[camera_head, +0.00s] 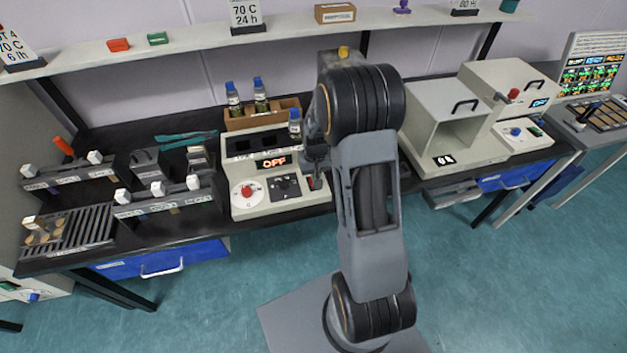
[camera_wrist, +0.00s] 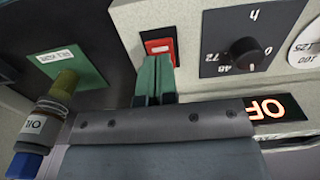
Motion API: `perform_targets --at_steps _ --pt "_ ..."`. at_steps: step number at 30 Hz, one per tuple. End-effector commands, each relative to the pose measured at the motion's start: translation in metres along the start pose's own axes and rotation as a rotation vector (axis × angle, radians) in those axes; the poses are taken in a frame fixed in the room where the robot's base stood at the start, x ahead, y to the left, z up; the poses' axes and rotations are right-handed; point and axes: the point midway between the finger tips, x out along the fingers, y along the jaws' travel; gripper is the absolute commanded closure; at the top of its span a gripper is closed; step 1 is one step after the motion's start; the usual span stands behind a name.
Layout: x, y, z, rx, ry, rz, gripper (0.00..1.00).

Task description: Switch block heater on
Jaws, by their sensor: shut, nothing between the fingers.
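The block heater (camera_head: 262,203) is a pale console on the dark bench, and its display (camera_head: 274,161) reads OFF. The display also shows in the wrist view (camera_wrist: 268,109). A red rocker switch (camera_wrist: 159,47) in a dark frame sits on its front panel, beside a black dial (camera_wrist: 245,53). My gripper (camera_wrist: 155,64) is shut and empty, its green fingertips at the lower edge of the switch. They overlap the switch frame in the picture; I cannot tell whether they touch. In the head view my arm hides part of the heater's right side.
A vial with a blue cap (camera_head: 295,124) stands at the heater's back right; a vial also shows close to my gripper in the wrist view (camera_wrist: 42,125). A cardboard box of vials (camera_head: 236,121) is behind. A chamber oven (camera_head: 450,125) stands to the right.

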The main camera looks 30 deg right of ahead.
Motion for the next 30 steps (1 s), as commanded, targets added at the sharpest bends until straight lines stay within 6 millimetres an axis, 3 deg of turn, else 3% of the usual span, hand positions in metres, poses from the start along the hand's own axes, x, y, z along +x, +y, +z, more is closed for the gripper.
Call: perform_targets --at_steps 30 --pt "0.0064 0.0000 0.0000 0.000 0.000 0.000 1.00"
